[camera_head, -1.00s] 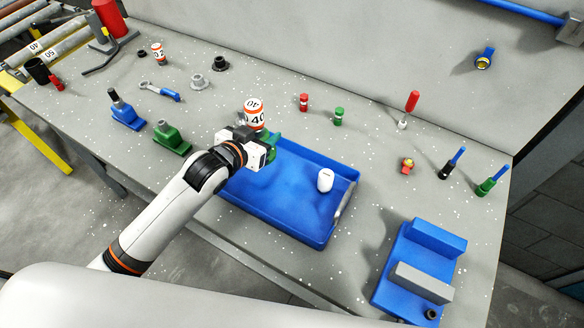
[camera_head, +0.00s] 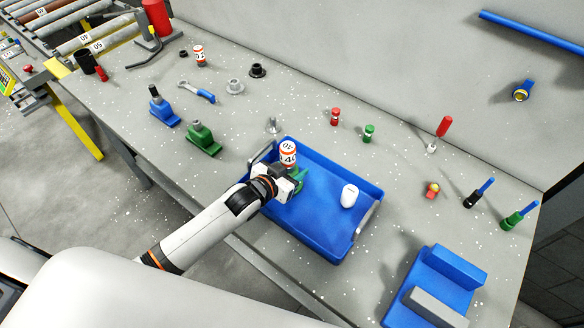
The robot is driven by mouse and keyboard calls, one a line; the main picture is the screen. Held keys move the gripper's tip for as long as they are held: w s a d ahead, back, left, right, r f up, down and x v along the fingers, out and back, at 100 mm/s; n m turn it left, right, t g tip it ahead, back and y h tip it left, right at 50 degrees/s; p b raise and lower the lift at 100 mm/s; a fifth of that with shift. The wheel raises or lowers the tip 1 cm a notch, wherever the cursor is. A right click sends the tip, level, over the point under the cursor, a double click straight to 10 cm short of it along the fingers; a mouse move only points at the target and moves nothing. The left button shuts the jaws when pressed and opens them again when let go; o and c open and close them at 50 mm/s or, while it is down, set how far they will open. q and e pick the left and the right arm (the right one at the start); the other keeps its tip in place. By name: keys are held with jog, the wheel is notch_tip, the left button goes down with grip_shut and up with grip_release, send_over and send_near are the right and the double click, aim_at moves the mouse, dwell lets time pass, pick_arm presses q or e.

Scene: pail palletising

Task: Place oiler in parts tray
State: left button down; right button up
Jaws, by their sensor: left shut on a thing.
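My left gripper (camera_head: 291,181) is over the left part of the blue parts tray (camera_head: 375,213). It is shut on what appears to be the oiler (camera_head: 288,152), a white can with orange bands and black figures including "40". The can stands up above the jaws, about upright. A green piece (camera_head: 302,178) shows beside the jaws; I cannot tell whether it is part of the held thing. The jaws hide its lower end, so I cannot tell whether it touches the tray floor. A white bottle (camera_head: 349,195) stands in the tray's right part. My right gripper is not in view.
A green tool (camera_head: 203,139) and a blue tool (camera_head: 163,109) stand left of the tray. A small grey part (camera_head: 272,125) is just behind it. Red (camera_head: 335,117) and green (camera_head: 369,132) small bottles stand further back. A blue fixture (camera_head: 450,267) is at front right.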

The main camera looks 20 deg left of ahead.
pick_arm(q)
jog(key=c, duration=1.1)
grip_release()
jog(key=shift+f, duration=0.15)
jog(key=o, duration=0.4)
jog(key=shift+o, duration=0.2)
jog(key=b+v, duration=0.1)
jog(key=v, duration=1.1)
jog(key=shift+r, duration=0.25)
